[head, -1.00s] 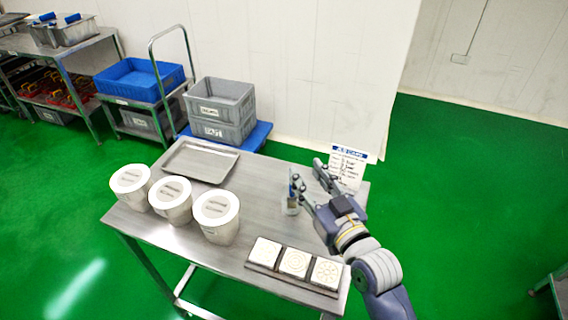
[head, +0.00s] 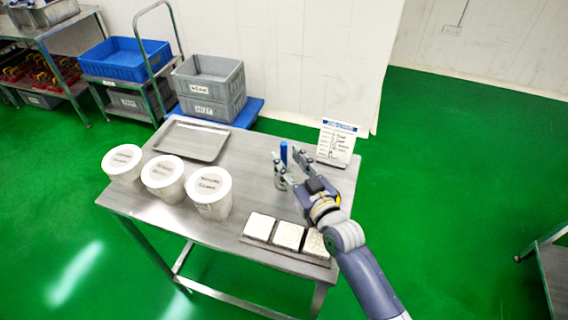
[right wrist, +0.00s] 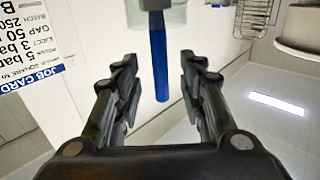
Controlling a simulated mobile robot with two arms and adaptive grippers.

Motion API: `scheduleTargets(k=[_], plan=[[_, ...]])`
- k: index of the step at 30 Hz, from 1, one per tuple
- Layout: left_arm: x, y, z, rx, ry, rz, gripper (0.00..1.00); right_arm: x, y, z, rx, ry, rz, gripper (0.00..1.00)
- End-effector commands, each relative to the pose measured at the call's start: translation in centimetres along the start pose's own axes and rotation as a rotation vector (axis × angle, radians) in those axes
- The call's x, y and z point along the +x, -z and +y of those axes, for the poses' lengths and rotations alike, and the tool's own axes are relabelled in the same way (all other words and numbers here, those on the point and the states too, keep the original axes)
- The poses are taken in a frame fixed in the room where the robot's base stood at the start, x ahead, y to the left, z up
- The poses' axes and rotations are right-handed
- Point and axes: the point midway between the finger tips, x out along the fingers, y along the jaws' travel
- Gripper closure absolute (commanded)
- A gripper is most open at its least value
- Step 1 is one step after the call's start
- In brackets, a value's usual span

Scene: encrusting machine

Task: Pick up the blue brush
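The blue brush (head: 283,152) stands upright with its handle up in a small clear cup (head: 280,183) on the steel table. In the right wrist view, which looks upside down, the blue handle (right wrist: 159,62) lies between the two open fingers, with a gap on both sides. My right gripper (head: 290,163) is open and empty right by the brush, its fingers partly covering the cup. It also shows in the right wrist view (right wrist: 158,85). My left gripper is not in view.
Three white lidded tubs (head: 163,178), a metal tray (head: 192,139) and a rack of white square moulds (head: 288,235) share the table (head: 245,185). A job card (head: 336,143) stands just behind my right gripper. Grey crates (head: 210,88) stand beyond.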

Motion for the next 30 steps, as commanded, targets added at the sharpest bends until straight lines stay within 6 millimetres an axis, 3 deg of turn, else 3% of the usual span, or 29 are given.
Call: scheduleTargets(k=[6,15,16,21,30], plan=[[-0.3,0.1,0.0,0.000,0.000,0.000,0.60,2.5,0.1,-0.1,-0.001,0.001,0.000,0.62],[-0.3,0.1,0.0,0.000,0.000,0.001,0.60,3.0,0.1,-0.1,-0.001,0.001,0.001,0.62],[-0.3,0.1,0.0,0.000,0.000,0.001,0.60,3.0,0.1,0.0,-0.001,0.001,0.000,0.65],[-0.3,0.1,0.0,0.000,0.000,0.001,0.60,2.9,0.0,0.0,-0.001,0.000,0.000,1.00],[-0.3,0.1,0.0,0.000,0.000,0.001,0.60,2.9,0.1,0.0,-0.001,0.000,0.000,1.00]])
